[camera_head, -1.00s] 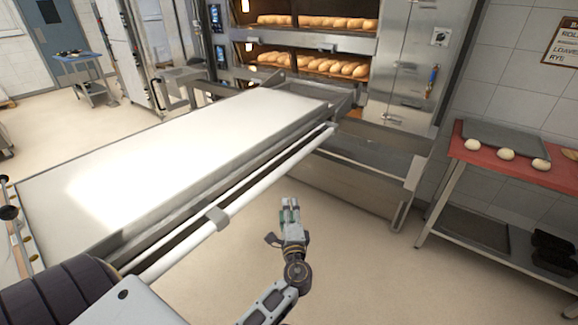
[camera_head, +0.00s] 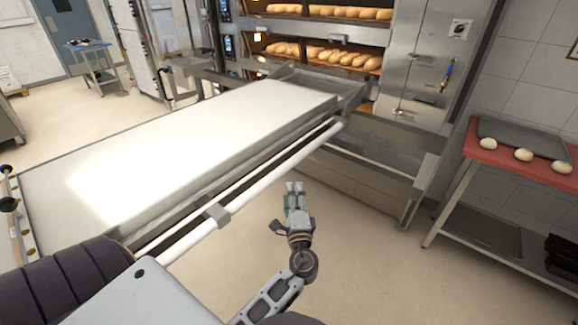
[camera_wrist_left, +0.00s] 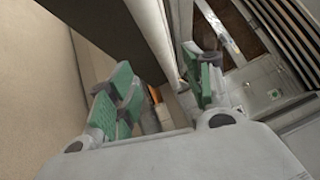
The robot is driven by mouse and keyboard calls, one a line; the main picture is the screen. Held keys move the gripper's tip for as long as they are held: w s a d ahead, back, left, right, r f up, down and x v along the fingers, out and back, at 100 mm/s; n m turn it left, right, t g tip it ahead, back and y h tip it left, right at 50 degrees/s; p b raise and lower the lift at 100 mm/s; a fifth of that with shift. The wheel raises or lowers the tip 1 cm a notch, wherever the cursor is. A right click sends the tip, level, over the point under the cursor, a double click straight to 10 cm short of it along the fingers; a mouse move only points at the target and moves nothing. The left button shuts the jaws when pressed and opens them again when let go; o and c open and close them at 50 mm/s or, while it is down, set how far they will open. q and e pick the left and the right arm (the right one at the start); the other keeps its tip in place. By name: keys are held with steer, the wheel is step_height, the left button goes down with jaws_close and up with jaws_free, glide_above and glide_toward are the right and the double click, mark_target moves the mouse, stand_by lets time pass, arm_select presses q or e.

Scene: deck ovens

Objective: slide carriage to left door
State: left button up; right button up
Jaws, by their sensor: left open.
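The carriage is a long loader with a pale, flat top (camera_head: 190,135) and metal side frame, running from the lower left up to the oven front. A white round bar (camera_head: 270,165) runs along its near side, with a grey bracket (camera_head: 217,214) on it. My left gripper (camera_head: 295,188) is open and empty, right of the bar and apart from it in the head view. In the left wrist view its green-padded fingers (camera_wrist_left: 160,95) stand apart, with a pale bar (camera_wrist_left: 155,30) behind the gap. My right gripper is not in view. I cannot make out which door is the left one.
The deck oven (camera_head: 405,85) stands behind, with loaves (camera_head: 335,55) on its lit decks. A red-topped table (camera_head: 490,152) with a grey tray and dough balls is at the right. The floor (camera_head: 350,270) right of the gripper is clear.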

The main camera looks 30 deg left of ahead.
mark_target(289, 169)
arm_select(q)
steer(key=p+x, duration=0.2)
steer(key=x, duration=0.9)
steer(key=shift+w+a+r, duration=0.1)
steer(key=shift+x, duration=0.8)
steer(key=shift+w, duration=0.1)
steer(key=shift+a, duration=0.1)
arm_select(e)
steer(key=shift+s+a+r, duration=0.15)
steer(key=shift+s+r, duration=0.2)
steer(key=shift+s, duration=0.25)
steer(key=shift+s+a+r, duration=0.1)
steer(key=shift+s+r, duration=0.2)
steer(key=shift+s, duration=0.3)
arm_select(q)
steer(key=shift+c, duration=0.2)
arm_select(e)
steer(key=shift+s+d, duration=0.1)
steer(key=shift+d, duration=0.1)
arm_select(q)
jaws_close()
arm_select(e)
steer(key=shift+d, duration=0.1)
